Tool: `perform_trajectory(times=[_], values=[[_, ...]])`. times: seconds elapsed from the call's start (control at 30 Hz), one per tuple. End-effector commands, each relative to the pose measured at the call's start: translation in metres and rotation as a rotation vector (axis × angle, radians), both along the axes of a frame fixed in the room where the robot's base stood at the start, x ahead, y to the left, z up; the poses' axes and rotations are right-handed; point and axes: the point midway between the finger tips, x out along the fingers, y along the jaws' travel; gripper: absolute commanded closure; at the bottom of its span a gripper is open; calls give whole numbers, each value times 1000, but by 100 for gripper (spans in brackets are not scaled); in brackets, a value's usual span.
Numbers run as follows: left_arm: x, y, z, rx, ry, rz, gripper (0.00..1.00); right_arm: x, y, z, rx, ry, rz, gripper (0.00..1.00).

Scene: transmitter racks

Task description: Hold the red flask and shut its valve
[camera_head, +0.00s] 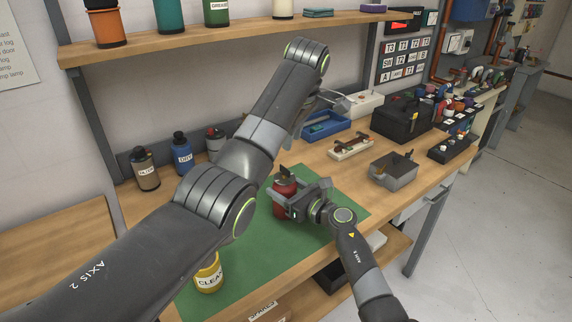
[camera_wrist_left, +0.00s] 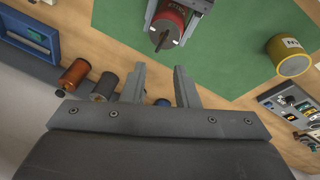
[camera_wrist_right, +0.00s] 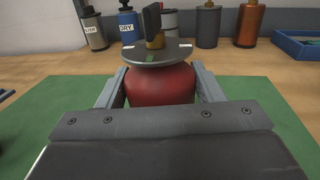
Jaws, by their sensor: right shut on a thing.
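The red flask (camera_head: 281,188) stands on the green mat (camera_head: 335,212), with a grey disc and a dark valve handle (camera_wrist_right: 152,22) on top. The handle sits on a brass-coloured stem in the right wrist view. My right gripper (camera_wrist_right: 160,82) is shut around the red body (camera_wrist_right: 160,90), one finger on each side. My left gripper (camera_head: 333,103) is raised behind the flask, partly hidden by my arm. In the left wrist view its fingers (camera_wrist_left: 160,72) are apart and empty. The flask's top and handle (camera_wrist_left: 163,38) show beyond them, not touched.
A yellow can (camera_head: 208,277) stands at the mat's front left. Bottles (camera_head: 145,170) line the wall at the back left. A blue tray (camera_head: 325,125), a black case (camera_head: 402,118) and a grey box (camera_head: 393,170) lie to the right. A shelf (camera_head: 200,36) crosses above.

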Motion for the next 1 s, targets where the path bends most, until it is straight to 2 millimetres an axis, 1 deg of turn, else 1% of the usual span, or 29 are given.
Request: perform_trajectory(times=[0.1, 0.2, 0.33, 0.47, 0.57, 0.67, 0.9, 1.0], values=[[-3, -6, 3, 95, 11, -149, 73, 0, 0, 0, -1, 1, 0, 73], [-4, -9, 6, 160, 22, -248, 73, 0, 0, 0, -1, 1, -1, 73], [-6, -12, 7, 214, 34, -330, 73, 0, 0, 0, -1, 1, -1, 73], [-5, -12, 4, 235, 41, -363, 73, 0, 0, -1, -1, 1, -1, 73], [-3, -10, -5, 238, 43, -368, 73, 0, 0, -1, -1, 1, -1, 73], [2, -5, -22, 237, 45, -366, 73, 0, 0, 0, -1, 1, -1, 73], [18, 7, -67, 237, 45, -364, 73, 0, 0, 0, -1, 1, 0, 73], [23, 10, -82, 237, 42, -363, 73, 0, 0, 0, 0, 0, 0, 73]])
